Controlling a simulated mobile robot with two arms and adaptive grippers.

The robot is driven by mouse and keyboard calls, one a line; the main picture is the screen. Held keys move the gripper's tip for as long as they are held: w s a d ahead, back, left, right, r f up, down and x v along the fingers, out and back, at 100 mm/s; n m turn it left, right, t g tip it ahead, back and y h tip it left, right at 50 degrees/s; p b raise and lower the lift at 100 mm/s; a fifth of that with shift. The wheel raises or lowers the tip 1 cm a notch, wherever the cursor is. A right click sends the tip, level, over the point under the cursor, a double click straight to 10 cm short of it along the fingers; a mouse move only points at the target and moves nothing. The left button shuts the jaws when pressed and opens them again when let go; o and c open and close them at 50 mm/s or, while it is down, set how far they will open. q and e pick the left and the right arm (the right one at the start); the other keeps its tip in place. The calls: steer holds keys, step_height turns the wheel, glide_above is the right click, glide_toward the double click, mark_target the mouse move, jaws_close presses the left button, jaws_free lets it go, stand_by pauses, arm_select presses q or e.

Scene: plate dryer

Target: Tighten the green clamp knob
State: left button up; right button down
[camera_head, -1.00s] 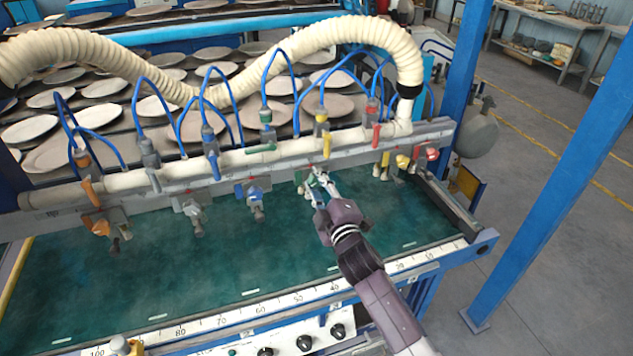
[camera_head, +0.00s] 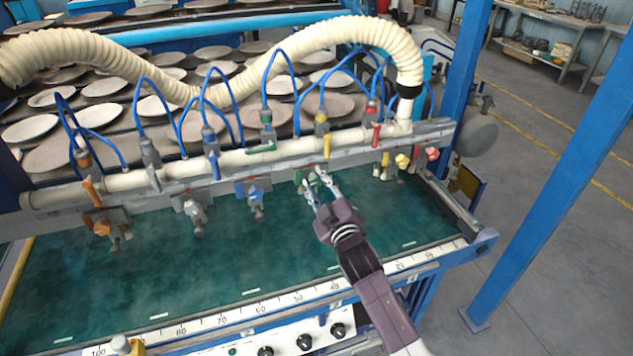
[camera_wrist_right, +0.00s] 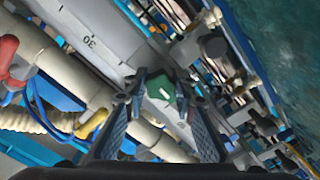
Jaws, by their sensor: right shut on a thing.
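The green clamp knob (camera_head: 313,178) is on the nozzle bar above the green bed, right of the middle in the head view. In the right wrist view the green knob (camera_wrist_right: 167,93) sits between the two fingertips. My right gripper (camera_head: 319,189) reaches up to the knob from the lower right and is shut on it. In the right wrist view my right gripper (camera_wrist_right: 166,82) has one finger on each side of the knob. The fingers partly cover the clamp. My left gripper is not in view.
Beside it on the bar are a blue clamp knob (camera_head: 256,194), an orange one (camera_head: 102,228), a yellow one (camera_head: 402,161) and a red one (camera_head: 432,153). Blue hoses and a cream corrugated hose (camera_head: 300,42) arch above. The green bed (camera_head: 180,275) below is clear.

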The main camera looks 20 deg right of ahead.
steer(key=shift+f, duration=0.25)
steer(key=c, duration=1.9)
jaws_free()
steer(key=o, duration=0.3)
steer(key=shift+r, duration=0.15)
steer(key=shift+s, duration=0.1)
steer(key=s, duration=1.2)
steer(key=shift+d, duration=0.25)
